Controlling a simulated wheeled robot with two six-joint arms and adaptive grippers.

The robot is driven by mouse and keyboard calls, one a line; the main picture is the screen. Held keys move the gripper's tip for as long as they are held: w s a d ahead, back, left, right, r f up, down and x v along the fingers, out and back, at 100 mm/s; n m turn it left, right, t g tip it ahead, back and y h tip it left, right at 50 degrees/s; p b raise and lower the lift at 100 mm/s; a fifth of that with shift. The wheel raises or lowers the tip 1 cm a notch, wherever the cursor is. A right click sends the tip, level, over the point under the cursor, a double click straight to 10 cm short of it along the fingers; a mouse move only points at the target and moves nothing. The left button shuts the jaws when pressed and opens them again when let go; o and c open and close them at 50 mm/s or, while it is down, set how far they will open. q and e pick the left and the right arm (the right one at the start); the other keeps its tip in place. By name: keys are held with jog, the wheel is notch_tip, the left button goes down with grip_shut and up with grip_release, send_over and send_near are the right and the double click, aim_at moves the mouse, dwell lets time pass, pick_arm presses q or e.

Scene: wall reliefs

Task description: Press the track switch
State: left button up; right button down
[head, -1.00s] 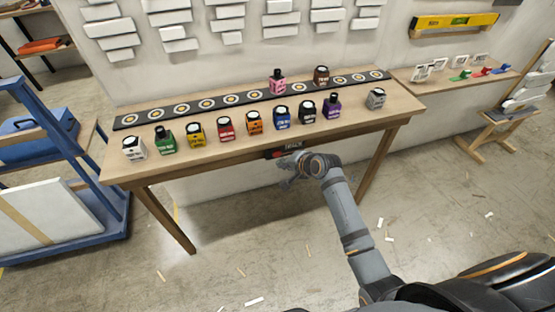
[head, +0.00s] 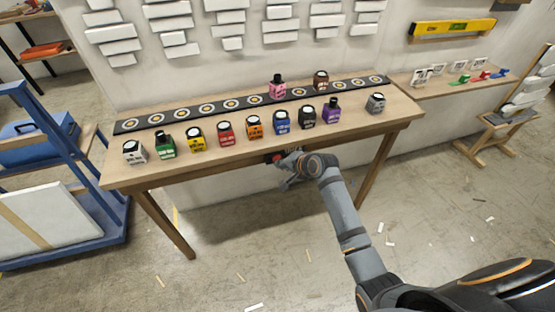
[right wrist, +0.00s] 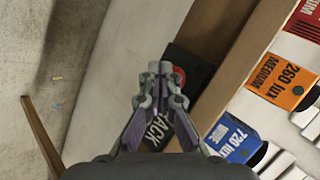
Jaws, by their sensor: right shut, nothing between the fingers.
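The track switch (head: 268,157) is a dark box with a red button on the front edge of the wooden table. In the right wrist view the dark box (right wrist: 188,62) carries white lettering ending in "ACK", and its red button (right wrist: 179,76) shows just right of my fingertips. My right gripper (head: 284,159) is at the switch, in front of the table edge. It also shows in the right wrist view (right wrist: 160,68), shut and empty, partly covering the box. I cannot tell whether the fingertips touch the button. My left gripper is not in view.
The table (head: 165,178) holds several coloured bottles and a dark strip (head: 194,111) with ring marks. A pink bottle (head: 277,88) and a brown one (head: 321,80) stand at the strip. A blue rack (head: 78,150) stands left. The floor in front has scattered scraps.

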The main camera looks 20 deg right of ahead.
dwell(0.6)
jog(key=shift+w+r, duration=0.1)
jog(key=shift+w, duration=0.35)
jog(key=shift+p, duration=0.3)
jog(key=shift+s+p, duration=0.45)
jog(key=shift+p, duration=0.15)
